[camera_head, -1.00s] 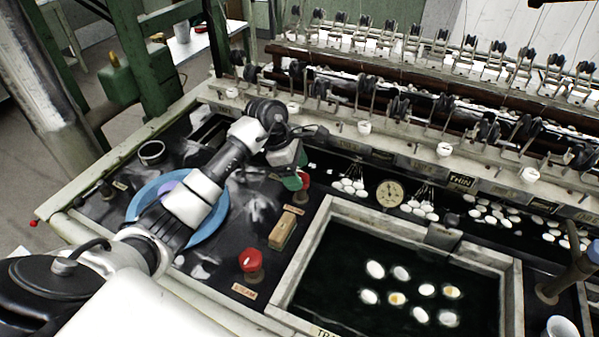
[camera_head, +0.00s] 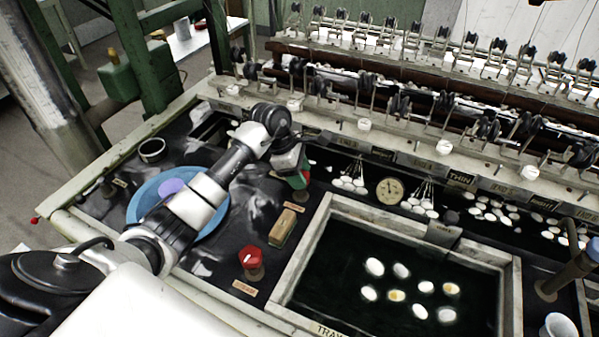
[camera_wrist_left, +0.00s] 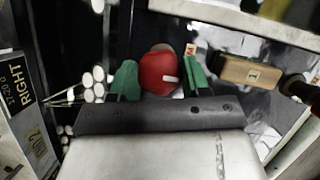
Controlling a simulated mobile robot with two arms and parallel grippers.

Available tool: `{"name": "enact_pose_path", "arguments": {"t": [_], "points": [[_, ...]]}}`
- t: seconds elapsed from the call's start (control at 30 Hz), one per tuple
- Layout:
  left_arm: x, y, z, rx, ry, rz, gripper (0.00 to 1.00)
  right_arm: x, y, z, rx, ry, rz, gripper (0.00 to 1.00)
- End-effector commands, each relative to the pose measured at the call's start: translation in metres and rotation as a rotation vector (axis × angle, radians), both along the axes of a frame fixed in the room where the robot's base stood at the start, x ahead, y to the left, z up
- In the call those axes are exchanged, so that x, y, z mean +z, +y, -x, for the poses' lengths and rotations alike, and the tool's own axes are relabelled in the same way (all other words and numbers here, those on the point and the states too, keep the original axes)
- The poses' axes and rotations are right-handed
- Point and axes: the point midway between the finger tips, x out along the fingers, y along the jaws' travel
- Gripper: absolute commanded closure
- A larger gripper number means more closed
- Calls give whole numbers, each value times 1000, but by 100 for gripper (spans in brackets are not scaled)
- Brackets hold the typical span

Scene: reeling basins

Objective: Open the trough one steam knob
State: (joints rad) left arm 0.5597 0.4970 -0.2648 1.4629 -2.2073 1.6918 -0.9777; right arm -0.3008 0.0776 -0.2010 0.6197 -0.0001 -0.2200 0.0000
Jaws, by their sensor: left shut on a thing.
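A red knob (camera_wrist_left: 159,73) with a white mark sits between the green fingers of my left gripper (camera_wrist_left: 155,78) in the left wrist view. The gripper is shut on it. In the head view my left gripper (camera_head: 299,181) is at this rear knob, left of the trough's far corner, and mostly hides it. A second red knob (camera_head: 251,257) stands nearer, left of the trough (camera_head: 311,251), with a tag (camera_head: 244,288) before it that seems to read STEAM. The rear knob's own tag is not readable. My right gripper is not in view.
A wooden block (camera_head: 283,228) lies between the two knobs. A blue basin (camera_head: 214,217) with a purple thing lies under my left arm. White cocoons float in the trough. A round gauge (camera_head: 390,190) and reeling frames stand behind.

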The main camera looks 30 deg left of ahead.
Motion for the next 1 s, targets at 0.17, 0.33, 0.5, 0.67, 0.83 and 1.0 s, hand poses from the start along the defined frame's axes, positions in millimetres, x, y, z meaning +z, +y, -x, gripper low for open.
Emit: {"name": "enact_pose_path", "arguments": {"t": [0.17, 0.33, 0.5, 0.67, 0.83, 1.0], "points": [[-1, 1, 0, 50, 0, -3, 76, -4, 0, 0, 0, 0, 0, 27], [-1, 1, 0, 153, -1, -3, 77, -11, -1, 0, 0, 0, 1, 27], [-1, 1, 1, 297, -2, -3, 76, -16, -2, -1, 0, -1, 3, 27], [0, 0, 1, 450, -4, -2, 76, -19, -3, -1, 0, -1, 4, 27], [0, -1, 1, 610, -4, 0, 76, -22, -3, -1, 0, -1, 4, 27], [0, -2, 2, 772, -4, 0, 76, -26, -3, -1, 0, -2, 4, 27]]}}
